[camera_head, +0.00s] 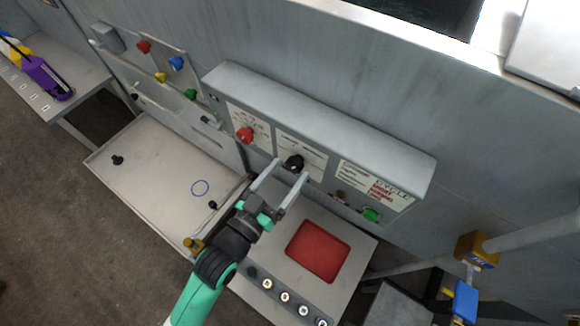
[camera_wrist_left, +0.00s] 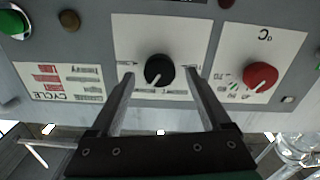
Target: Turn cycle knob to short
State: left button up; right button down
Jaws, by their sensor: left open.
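The black knob (camera_head: 294,162) sits on the middle white plate of the grey control box; it also shows in the left wrist view (camera_wrist_left: 159,70) with a pale pointer line angled down-left. My left gripper (camera_head: 290,170) is open, its fingers either side of the knob, with gaps visible in the left wrist view (camera_wrist_left: 159,77). I cannot tell if the fingertips reach past its face. The CYCLE label (camera_head: 385,190) is on the right plate of the box, with several red and black text lines; it is upside down in the left wrist view (camera_wrist_left: 72,82). My right gripper is not in view.
A red knob (camera_head: 245,134) is on the box left of the black one. A brown knob (camera_head: 342,197) and a green button (camera_head: 371,214) are to its right. A red square (camera_head: 318,251) and several buttons are on the lower panel. A tray (camera_head: 150,150) lies left.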

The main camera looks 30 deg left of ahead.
pick_arm(q)
jog(key=shift+w+d, duration=0.15)
jog(key=shift+w, duration=0.75)
grip_shut()
jog(key=shift+n, duration=0.3)
jog(key=n+p, duration=0.2)
jog(key=n, duration=0.3)
jog(key=n+p, duration=0.1)
jog(key=n, duration=0.5)
jog(key=shift+p, duration=0.3)
